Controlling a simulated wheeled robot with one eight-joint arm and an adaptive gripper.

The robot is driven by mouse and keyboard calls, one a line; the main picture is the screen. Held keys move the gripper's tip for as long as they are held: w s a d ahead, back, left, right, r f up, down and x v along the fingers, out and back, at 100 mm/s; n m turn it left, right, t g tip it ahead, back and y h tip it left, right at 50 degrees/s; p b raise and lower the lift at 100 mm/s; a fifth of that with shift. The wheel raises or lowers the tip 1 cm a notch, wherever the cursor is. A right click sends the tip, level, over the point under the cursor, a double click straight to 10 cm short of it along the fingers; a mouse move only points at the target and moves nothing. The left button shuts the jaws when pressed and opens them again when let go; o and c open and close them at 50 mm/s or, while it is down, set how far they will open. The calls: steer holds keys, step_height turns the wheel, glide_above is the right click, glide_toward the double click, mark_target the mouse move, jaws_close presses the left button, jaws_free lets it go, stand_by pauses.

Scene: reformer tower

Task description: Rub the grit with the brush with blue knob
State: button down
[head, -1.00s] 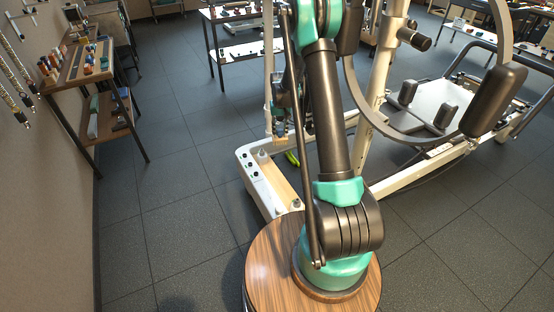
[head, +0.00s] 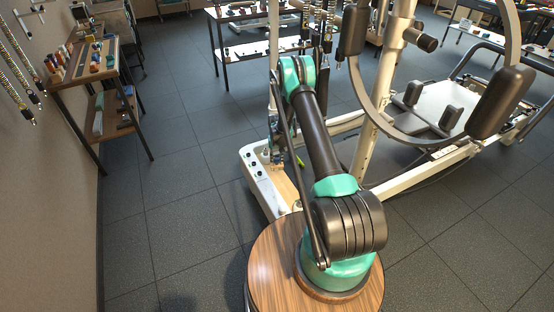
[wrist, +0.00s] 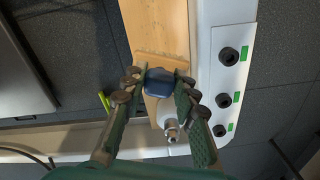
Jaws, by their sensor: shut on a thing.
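In the wrist view my gripper (wrist: 160,85) is shut on the blue knob (wrist: 158,82) of the brush. The knob sits between the two fingertips, above a light wooden board (wrist: 158,25). In the head view my gripper (head: 275,152) is small and low over the white machine base, partly merged with my wrist, and the brush cannot be made out.
A white plate with black knobs and green marks (wrist: 230,90) lies right of the board. A pale post with a metal tip (wrist: 170,122) stands close to the right finger. The white machine frame (head: 366,130) rises right of my arm. A side table (head: 88,75) stands left, with open floor between.

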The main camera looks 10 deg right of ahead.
mark_target(277, 164)
steer(key=shift+f, duration=2.45)
steer(key=shift+s+d+f, duration=0.1)
steer(key=shift+s+d, duration=0.2)
steer(key=shift+s, duration=0.65)
steer(key=shift+s+d, duration=0.3)
steer(key=shift+s, duration=0.6)
steer(key=shift+f, duration=0.2)
steer(key=shift+w+a+f, duration=0.1)
steer(key=shift+w+a, duration=0.2)
steer(key=shift+w, duration=0.65)
steer(key=shift+w+a, duration=0.3)
steer(key=shift+w, duration=0.65)
steer(key=shift+r, duration=3)
